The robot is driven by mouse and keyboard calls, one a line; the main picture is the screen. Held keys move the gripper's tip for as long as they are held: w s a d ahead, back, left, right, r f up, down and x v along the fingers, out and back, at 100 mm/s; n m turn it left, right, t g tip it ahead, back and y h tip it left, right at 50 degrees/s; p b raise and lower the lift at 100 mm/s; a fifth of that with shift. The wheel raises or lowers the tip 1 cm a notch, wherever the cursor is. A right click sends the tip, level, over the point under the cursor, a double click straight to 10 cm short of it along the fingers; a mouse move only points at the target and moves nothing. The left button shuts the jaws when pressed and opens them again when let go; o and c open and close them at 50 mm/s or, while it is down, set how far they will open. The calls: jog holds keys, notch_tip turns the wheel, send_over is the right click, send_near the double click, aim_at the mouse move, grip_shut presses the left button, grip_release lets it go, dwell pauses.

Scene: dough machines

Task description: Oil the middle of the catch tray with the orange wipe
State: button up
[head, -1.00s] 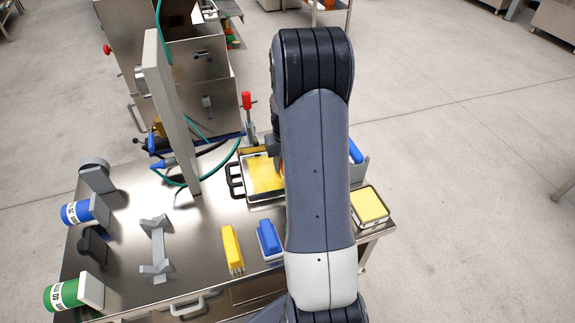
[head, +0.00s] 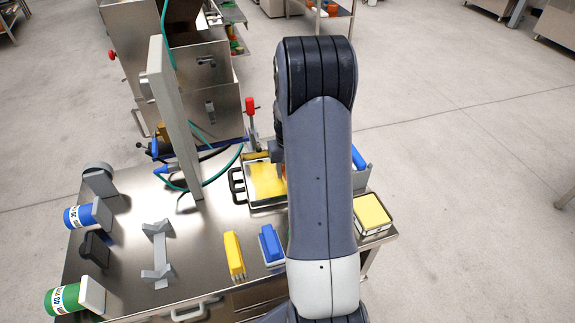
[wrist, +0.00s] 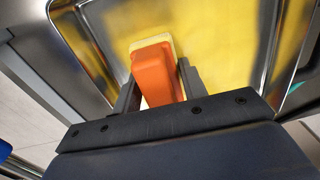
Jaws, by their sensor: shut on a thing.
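The catch tray is a shallow metal tray with a black handle at its left; its yellow-coated floor (head: 266,181) shows left of my arm in the head view. In the wrist view its yellow floor (wrist: 225,45) and shiny metal walls fill the upper part. My gripper (wrist: 158,80) is shut on the orange wipe (wrist: 155,72), an orange block with a pale yellow pad under it. The wipe is over the tray floor, towards the left wall in the wrist view. I cannot tell whether the pad touches the floor. My arm hides the tray's right part in the head view.
A yellow brush (head: 234,254) and a blue brush (head: 270,245) stand near the table's front. A box with a yellow pad (head: 372,214) sits at the right edge. An upright grey panel (head: 177,125), hoses and a red-knobbed lever (head: 250,110) stand behind and left.

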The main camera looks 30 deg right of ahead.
jog(key=shift+s+a+r, duration=0.1)
jog(key=shift+s+a, duration=0.15)
jog(key=shift+s, duration=0.4)
jog(key=shift+s+a, duration=0.25)
jog(key=shift+s, duration=0.4)
jog(key=shift+w+d, duration=0.3)
jog(key=shift+w, duration=0.55)
jog(key=shift+w+d, duration=0.35)
jog(key=shift+w, duration=0.5)
jog(key=shift+w+d, duration=0.3)
jog(key=shift+w, duration=0.55)
jog(key=shift+s+a, duration=0.3)
jog(key=shift+s, duration=0.55)
jog(key=shift+s+a, duration=0.35)
jog(key=shift+s, duration=0.55)
jog(key=shift+s+a, duration=0.3)
jog(key=shift+s, duration=0.55)
jog(key=shift+r, duration=0.1)
jog(key=shift+r+p, duration=2)
jog(key=shift+r, duration=0.9)
jog(key=shift+r+p, duration=1.2)
jog(key=shift+r, duration=0.4)
jog(key=shift+f, duration=0.1)
